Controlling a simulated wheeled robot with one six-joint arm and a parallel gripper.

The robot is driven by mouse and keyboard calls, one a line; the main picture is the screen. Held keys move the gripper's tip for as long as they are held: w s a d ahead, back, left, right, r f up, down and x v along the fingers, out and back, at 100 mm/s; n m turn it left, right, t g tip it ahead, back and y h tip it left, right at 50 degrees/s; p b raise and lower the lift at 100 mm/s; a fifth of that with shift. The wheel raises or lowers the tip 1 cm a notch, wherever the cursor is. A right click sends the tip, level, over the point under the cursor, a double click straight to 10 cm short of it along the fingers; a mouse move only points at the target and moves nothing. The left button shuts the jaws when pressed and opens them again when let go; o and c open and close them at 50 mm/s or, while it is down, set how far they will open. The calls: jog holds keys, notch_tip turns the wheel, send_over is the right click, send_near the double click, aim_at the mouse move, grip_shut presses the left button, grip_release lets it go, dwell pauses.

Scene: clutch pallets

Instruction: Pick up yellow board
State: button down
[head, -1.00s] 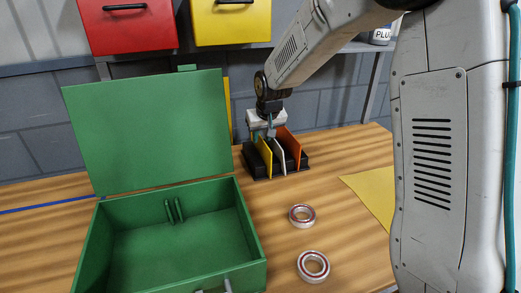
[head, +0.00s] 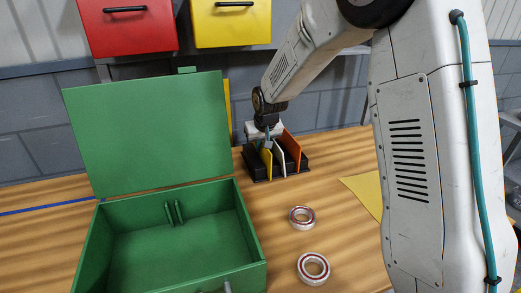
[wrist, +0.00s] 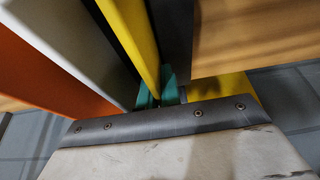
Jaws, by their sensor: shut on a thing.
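The yellow board (head: 266,161) stands upright in a black rack (head: 262,176), left of a white board (head: 279,158) and an orange board (head: 291,147). My gripper (head: 267,143) is over the rack, shut on the top of the yellow board. In the wrist view the teal fingertips (wrist: 158,92) lie against the yellow board (wrist: 133,32). The white board (wrist: 65,30) and orange board (wrist: 40,70) are beside it there. The lower part of the yellow board is inside the rack.
An open green box (head: 165,245) with its lid (head: 150,130) raised stands left of the rack. Two bearings (head: 302,217) (head: 313,268) and a flat yellow sheet (head: 366,192) lie on the wooden table. Red (head: 128,25) and yellow (head: 232,22) drawers hang behind.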

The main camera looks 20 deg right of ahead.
notch_tip(320, 180, up, 10)
dwell(0.5)
dwell(0.4)
